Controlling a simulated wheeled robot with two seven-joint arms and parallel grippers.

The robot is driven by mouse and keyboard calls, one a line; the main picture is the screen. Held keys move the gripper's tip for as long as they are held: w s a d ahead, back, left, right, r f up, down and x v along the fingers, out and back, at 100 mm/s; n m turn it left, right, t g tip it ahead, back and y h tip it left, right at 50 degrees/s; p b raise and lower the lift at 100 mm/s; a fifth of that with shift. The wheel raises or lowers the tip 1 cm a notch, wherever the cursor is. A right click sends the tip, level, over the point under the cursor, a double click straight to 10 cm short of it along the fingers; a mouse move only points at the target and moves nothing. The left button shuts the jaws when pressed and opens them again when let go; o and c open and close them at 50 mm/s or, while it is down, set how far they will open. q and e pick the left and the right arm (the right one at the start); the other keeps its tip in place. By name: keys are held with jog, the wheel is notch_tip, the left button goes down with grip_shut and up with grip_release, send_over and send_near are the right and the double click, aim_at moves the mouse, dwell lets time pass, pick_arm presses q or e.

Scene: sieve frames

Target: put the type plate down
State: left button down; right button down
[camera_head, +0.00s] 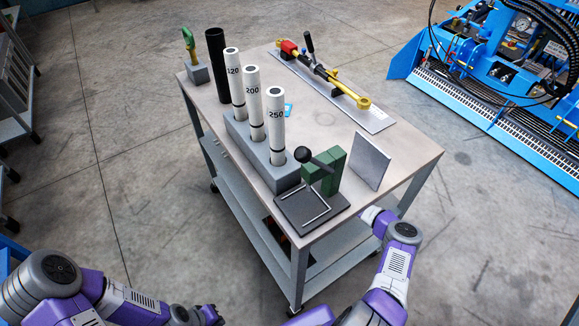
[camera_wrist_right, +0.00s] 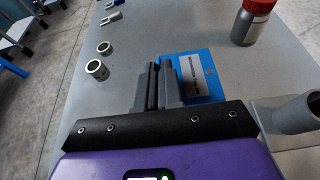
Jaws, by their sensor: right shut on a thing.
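The type plate (camera_wrist_right: 195,72), a silver label with dark lettering on a blue plate, shows in the right wrist view. It is right beside the fingers, which hide part of it. My right gripper (camera_wrist_right: 160,72) is shut on it, with its two dark fingers close together. The contact itself is hidden. In the head view my right arm reaches the table's near right edge, and its fingers cannot be seen. My left gripper (camera_head: 212,314) is dark and small at the bottom edge, away from the table. Its jaws cannot be made out.
The cart's tabletop (camera_head: 405,150) holds a grey block (camera_head: 245,145) with white numbered tubes, a green press (camera_head: 325,177), an upright grey panel (camera_head: 370,160) and a tool on a plate (camera_head: 375,118). In the wrist view a red-capped bottle (camera_wrist_right: 247,25) and white rings (camera_wrist_right: 97,69) stand near.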

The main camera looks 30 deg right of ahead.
jog(key=f+b, duration=0.1)
jog(key=f, duration=0.2)
jog(key=f+b, duration=0.1)
jog(key=f, duration=0.1)
jog(key=shift+s+f, duration=0.2)
jog(key=shift+f, duration=0.2)
notch_tip(320, 180, down, 4)
jog(key=shift+r+b, duration=0.1)
jog(key=shift+b, duration=1)
jog(key=shift+r, duration=0.15)
jog(key=c, duration=1.3)
grip_release()
jog(key=shift+s, duration=0.15)
jog(key=p+v, duration=0.5)
jog(key=v, duration=0.6)
jog(key=shift+s+r+p, duration=0.1)
jog(key=shift+s+p, duration=0.25)
